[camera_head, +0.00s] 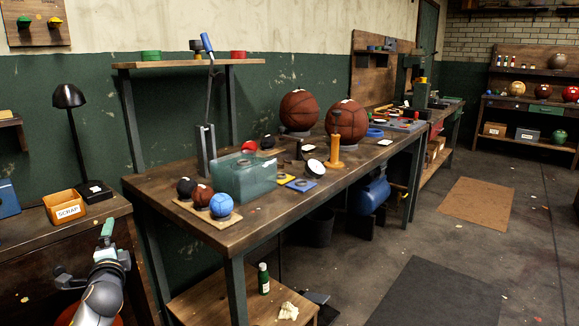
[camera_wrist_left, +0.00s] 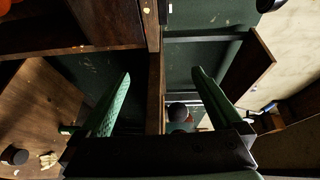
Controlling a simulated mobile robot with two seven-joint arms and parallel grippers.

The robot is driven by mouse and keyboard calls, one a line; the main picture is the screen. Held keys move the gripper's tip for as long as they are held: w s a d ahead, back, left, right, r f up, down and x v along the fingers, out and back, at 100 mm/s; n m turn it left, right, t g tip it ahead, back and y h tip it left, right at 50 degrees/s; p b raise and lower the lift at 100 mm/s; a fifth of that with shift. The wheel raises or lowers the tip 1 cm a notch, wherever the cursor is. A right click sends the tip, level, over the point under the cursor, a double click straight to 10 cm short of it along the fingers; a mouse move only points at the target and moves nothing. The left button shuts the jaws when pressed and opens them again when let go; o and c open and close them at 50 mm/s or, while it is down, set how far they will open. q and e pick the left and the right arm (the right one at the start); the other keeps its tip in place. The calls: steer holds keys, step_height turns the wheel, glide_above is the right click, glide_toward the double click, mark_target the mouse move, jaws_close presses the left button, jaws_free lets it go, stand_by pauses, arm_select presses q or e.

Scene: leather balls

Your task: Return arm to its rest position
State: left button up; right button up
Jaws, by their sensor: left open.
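My left arm comes in at the bottom left of the head view. Its left gripper (camera_head: 107,230) points up in front of the left bench, beside the long workbench's left end. In the left wrist view the two green fingers of the left gripper (camera_wrist_left: 160,75) stand wide apart with nothing between them. My right gripper is not in either view.
An orange scrap bin (camera_head: 66,206) and a black lamp (camera_head: 70,97) stand on the left bench. The long workbench (camera_head: 245,238) holds a blue ball (camera_head: 221,205), a clear teal box (camera_head: 243,178) and two basketballs (camera_head: 346,121). Floor is open at the right.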

arm_select(q)
steer(key=s+d+f+n+g+h, duration=0.1)
steer(key=s+d+f+n+h, duration=0.35)
steer(key=d+f, duration=0.3)
steer(key=s+d+f+n+g+h, duration=0.1)
steer(key=s+d+f+n+h, duration=0.2)
steer(key=d+f+n, duration=0.45)
steer(key=s+d+f+m+g+h, duration=0.1)
steer(key=s+d+f, duration=0.3)
steer(key=s+f, duration=0.3)
steer(key=s+d+f+m+g+h, duration=0.1)
steer(key=s+d+f+m+g, duration=0.15)
steer(key=s+f, duration=0.45)
steer(key=s+d+n+g+h, duration=0.1)
steer(key=s+d, duration=0.2)
steer(key=s, duration=0.5)
steer(key=s+d+n, duration=0.1)
steer(key=s+d, duration=0.3)
steer(key=s, duration=0.5)
step_height(320, 180, up, 15)
steer(key=a+p, duration=0.3)
steer(key=p, duration=1.6)
steer(key=shift+s+y, duration=0.35)
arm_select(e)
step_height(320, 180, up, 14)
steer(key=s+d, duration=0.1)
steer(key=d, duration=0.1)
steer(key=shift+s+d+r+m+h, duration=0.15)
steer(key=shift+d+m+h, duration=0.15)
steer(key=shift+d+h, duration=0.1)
